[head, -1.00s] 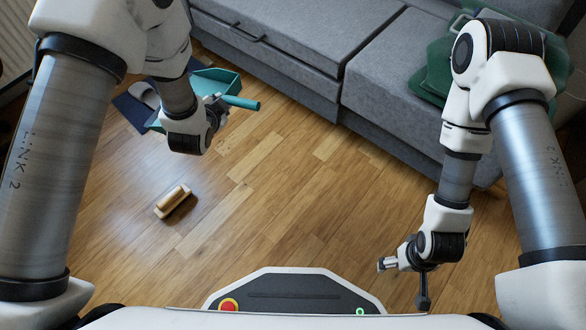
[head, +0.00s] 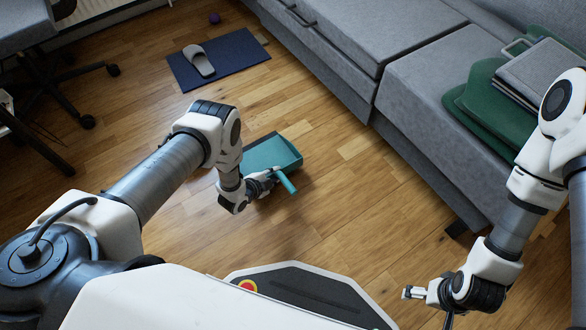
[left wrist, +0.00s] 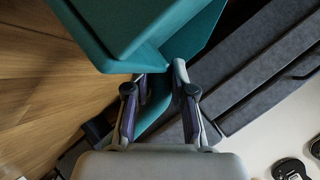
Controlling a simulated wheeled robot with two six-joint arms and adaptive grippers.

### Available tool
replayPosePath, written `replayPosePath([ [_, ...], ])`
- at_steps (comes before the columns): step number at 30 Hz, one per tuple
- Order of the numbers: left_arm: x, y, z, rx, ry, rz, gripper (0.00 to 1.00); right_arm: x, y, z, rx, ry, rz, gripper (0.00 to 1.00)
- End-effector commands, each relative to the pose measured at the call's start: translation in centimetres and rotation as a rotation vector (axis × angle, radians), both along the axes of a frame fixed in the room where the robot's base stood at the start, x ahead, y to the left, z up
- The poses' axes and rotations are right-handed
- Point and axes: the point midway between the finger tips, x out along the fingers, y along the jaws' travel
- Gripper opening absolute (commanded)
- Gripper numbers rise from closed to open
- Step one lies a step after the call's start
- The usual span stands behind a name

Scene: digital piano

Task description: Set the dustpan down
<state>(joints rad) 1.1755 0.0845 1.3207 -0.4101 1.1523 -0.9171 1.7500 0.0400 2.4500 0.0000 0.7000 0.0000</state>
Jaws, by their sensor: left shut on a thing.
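The teal dustpan (head: 272,153) is in front of my left gripper in the head view, over the wooden floor between my base and the sofa. My left gripper (head: 272,177) is shut on its handle (head: 287,183). In the left wrist view the dustpan (left wrist: 140,25) fills the top, with the fingers (left wrist: 158,90) closed around its handle. I cannot tell whether the pan touches the floor. My right gripper (head: 412,293) is low at the right, away from the dustpan; its finger gap is too small to read.
A dark blue mat (head: 235,65) with a grey slipper (head: 199,61) lies at the back left. A grey sofa (head: 425,105) with green cushions runs along the right. A wheeled chair (head: 62,90) is at far left. Bare floor (head: 335,215) lies between dustpan and sofa.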

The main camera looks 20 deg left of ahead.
Motion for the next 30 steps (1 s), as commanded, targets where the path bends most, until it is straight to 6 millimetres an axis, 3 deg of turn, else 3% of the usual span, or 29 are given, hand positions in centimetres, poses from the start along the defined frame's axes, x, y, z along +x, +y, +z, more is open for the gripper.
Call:
replayPosePath([
  [1, 1.4, -1.1, -0.8, -0.001, -0.005, -0.003, 0.0, 0.0, 0.0, -1.4, 0.0, 0.0, 0.0, 1.0],
  [3, 2.9, -2.3, -0.8, -0.002, -0.004, -0.003, 0.0, 0.0, 0.0, -2.1, 0.0, 0.0, 0.0, 1.0],
  [10, 5.3, -4.0, -0.8, -0.001, -0.001, 0.0, 0.0, 0.0, 0.0, -3.1, 0.0, 0.0, 0.0, 1.0],
  [14, 7.1, -5.4, -1.6, -0.001, -0.001, 0.0, 0.0, 0.0, 0.0, -4.6, 0.0, 0.0, 0.0, 1.0],
  [15, 6.8, -5.2, -3.1, -0.001, 0.003, 0.003, 0.0, 0.0, 0.0, -5.6, 0.0, 0.0, 0.0, 1.0],
  [18, 6.8, -5.1, -4.5, -0.001, 0.001, 0.002, 0.0, 0.0, 0.0, -6.6, 0.0, -0.001, -0.002, 1.0],
  [29, 6.8, -5.1, -4.7, -0.001, 0.001, 0.002, 0.0, 0.1, 0.0, -6.6, 0.0, -0.002, -0.003, 1.0],
  [30, 6.8, -5.1, -4.7, 0.0, 0.002, 0.002, 0.31, 0.1, 0.0, -6.5, 0.0, -0.002, -0.003, 1.0],
])
